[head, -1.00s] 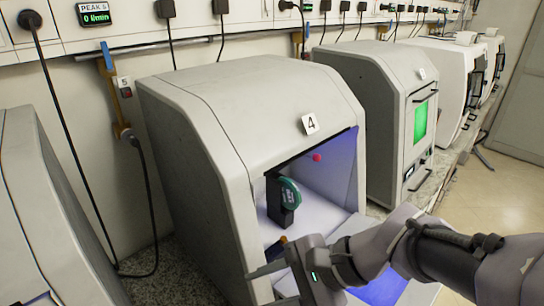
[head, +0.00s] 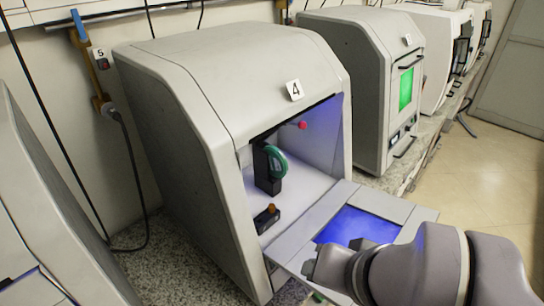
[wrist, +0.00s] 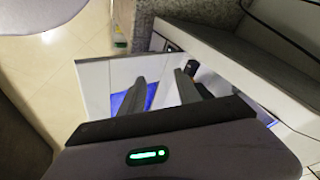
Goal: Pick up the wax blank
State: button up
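A round green disc (head: 277,161), which looks like the wax blank, stands upright in a black holder (head: 264,180) inside the open chamber of machine 4 (head: 215,85). I cannot make out the disc in the wrist view.
A low black block with an orange knob (head: 267,218) sits on the chamber floor, in front of the holder. The lowered door (head: 390,207) spans the front of the opening. Another machine (head: 370,60) stands to the right. The floor (head: 485,170) at right is clear.

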aim_at(278, 168)
jog(key=i+l+u, duration=0.15)
jog(key=l+u, duration=0.25)
jog(key=i+l+u, duration=0.1)
jog(key=l+u, duration=0.3)
jog(key=l, duration=0.2)
jog(key=l+u, duration=0.8)
jog(key=l, duration=0.25)
jog(key=k+l+u, duration=0.2)
jog(key=l+u, duration=0.25)
